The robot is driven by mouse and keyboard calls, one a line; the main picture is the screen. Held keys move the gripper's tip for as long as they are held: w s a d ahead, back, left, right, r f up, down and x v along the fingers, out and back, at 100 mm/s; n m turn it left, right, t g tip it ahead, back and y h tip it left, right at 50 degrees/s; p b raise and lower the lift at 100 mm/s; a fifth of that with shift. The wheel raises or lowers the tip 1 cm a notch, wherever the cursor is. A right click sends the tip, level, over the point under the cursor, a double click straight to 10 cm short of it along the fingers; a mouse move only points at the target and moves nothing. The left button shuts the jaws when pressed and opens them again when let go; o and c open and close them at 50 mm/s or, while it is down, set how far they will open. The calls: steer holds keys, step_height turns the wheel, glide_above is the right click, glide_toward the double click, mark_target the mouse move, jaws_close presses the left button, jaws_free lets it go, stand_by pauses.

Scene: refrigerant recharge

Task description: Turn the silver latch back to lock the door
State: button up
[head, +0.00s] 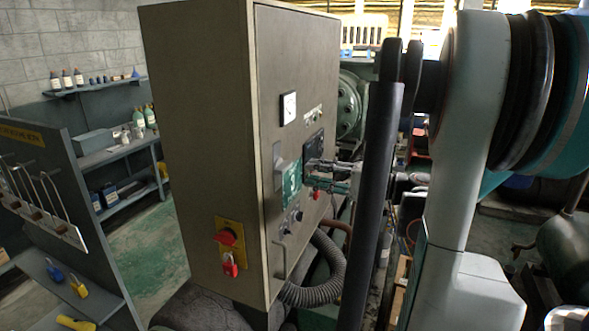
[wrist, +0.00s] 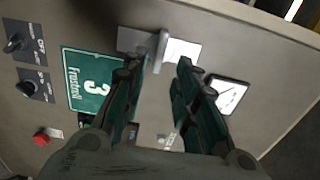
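My gripper (wrist: 159,68) is open, with dark green fingers either side of that gap; I see no clear contact. In the head view my gripper (head: 312,173) is in front of the door (head: 300,90), side-on by the green sign (head: 291,180). The latch plate (head: 277,155) is small there, and its lever cannot be made out. The door looks closed.
A white gauge (head: 289,108), dark knobs (head: 292,219) and a red button (wrist: 41,137) are on the door. The cabinet's side has a red switch (head: 229,236) and red padlock (head: 230,265). A corrugated hose (head: 325,275) hangs below. A tool board (head: 40,190) stands left.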

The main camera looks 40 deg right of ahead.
mark_target(288, 169)
steer(key=x, duration=0.5)
steer(key=shift+w+a+p, duration=0.15)
steer(key=shift+w+p, duration=0.15)
steer(key=shift+p, duration=0.1)
steer(key=shift+w+a, duration=0.1)
steer(key=shift+w, duration=0.2)
steer(key=shift+c, duration=0.2)
steer(key=c, duration=0.4)
steer(key=shift+s, duration=0.1)
jaws_close()
steer(key=shift+m+b, duration=0.6)
steer(key=shift+m, duration=1.6)
steer(key=shift+f+m, duration=0.1)
steer(key=shift+m, duration=0.3)
steer(key=m+b, duration=0.1)
steer(key=m, duration=0.2)
steer(key=shift+m, duration=0.4)
